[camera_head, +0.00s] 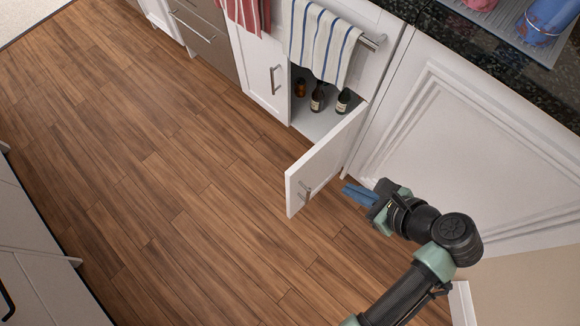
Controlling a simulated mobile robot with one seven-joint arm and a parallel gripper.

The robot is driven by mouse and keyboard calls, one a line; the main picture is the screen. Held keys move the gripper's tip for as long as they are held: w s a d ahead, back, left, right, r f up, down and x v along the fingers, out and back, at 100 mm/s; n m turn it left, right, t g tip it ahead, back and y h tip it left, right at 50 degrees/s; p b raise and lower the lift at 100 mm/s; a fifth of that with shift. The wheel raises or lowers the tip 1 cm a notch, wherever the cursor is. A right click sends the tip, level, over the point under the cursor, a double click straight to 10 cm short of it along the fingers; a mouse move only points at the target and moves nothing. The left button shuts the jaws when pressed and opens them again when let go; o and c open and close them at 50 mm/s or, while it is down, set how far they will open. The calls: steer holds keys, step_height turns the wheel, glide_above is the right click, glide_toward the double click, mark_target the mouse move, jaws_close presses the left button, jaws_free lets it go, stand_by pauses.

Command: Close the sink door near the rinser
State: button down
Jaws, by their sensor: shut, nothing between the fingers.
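The open sink door (326,165) is a white cabinet door that stands swung out over the floor. It has a metal bar handle (305,190) near its free edge. Behind it the cabinet interior (312,118) is exposed. My gripper (346,190) is shut and empty. Its blue fingers point left toward the door, on the door's right side near the free edge. I cannot tell whether the fingertips touch the door. The rinser cannot be clearly made out.
A shut white door (268,80) is left of the opening. A striped towel (321,40) hangs above from a rail (372,42). A white panel (470,150) rises on the right. The wood floor (170,190) to the left is clear.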

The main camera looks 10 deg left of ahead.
steer(key=s+f, duration=0.1)
steer(key=f, duration=0.1)
steer(key=b, duration=0.5)
glide_toward(299, 172)
steer(key=shift+m+y, duration=0.3)
steer(key=shift+m, duration=0.1)
steer(key=f, duration=0.1)
steer(key=w+a+f, duration=0.1)
steer(key=w+f, duration=0.1)
steer(key=f, duration=0.1)
steer(key=shift+a+f, duration=0.1)
steer(key=shift+a, duration=0.3)
steer(key=shift+w+a, duration=0.4)
steer(key=shift+a, duration=0.1)
